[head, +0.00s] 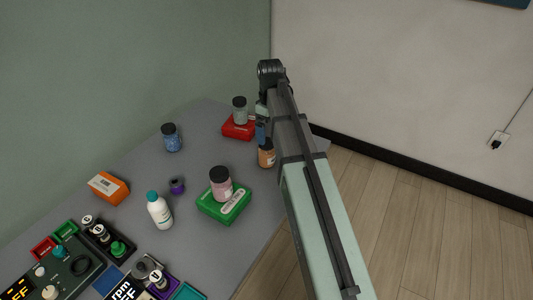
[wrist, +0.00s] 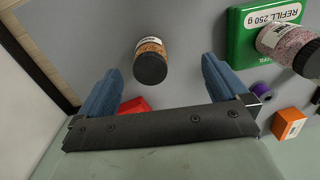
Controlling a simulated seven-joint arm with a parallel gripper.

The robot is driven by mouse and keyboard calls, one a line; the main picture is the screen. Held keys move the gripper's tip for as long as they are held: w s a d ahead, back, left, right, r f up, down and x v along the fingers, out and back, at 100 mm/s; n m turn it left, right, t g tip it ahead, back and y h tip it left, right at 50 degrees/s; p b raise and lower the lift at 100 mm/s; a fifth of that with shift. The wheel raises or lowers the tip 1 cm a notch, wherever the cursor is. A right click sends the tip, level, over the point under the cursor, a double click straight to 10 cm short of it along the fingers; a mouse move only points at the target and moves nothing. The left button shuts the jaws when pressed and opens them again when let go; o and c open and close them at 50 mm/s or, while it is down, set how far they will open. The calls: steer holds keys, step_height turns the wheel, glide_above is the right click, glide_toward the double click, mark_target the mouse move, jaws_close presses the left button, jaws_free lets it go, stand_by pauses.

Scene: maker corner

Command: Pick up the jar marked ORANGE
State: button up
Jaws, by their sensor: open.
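A jar with orange-brown contents and a black lid (head: 267,159) stands on the grey table near its right edge, partly hidden by my arm. In the wrist view this jar (wrist: 152,52) shows its black lid towards the camera; its pale label is too small to read. My gripper (wrist: 160,68) is open and empty, with its blue fingers on either side of the jar's lid in the picture. I cannot tell how far above the lid the fingertips are. In the head view a blue finger (head: 260,132) shows just above the jar.
A pink jar (head: 221,188) stands on a green box (head: 226,209), and a grey-green jar (head: 240,116) on a red box (head: 231,130). A blue jar (head: 172,142), white bottle (head: 159,213), orange box (head: 109,187) and small purple item (head: 177,186) stand further left.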

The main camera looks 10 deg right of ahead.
mark_target(268, 141)
steer(key=w+m, duration=0.1)
steer(key=m, duration=0.1)
steer(key=w+m, duration=0.1)
steer(key=m, duration=0.2)
steer(key=shift+w+m, duration=0.1)
steer(key=shift+m, duration=0.2)
steer(key=m, duration=0.5)
steer(key=shift+w+r+t, duration=0.1)
steer(key=shift+w+t, duration=0.2)
steer(key=shift+w, duration=0.1)
steer(key=m, duration=0.5)
steer(key=shift+w+m, duration=0.2)
steer(key=shift+m, duration=0.1)
steer(key=m, duration=0.5)
steer(key=shift+m, duration=0.3)
step_height(268, 141, down, 8)
steer(key=shift+f, duration=0.25)
steer(key=shift+a+f, duration=0.2)
steer(key=shift+f, duration=2.5)
steer(key=shift+c, duration=0.3)
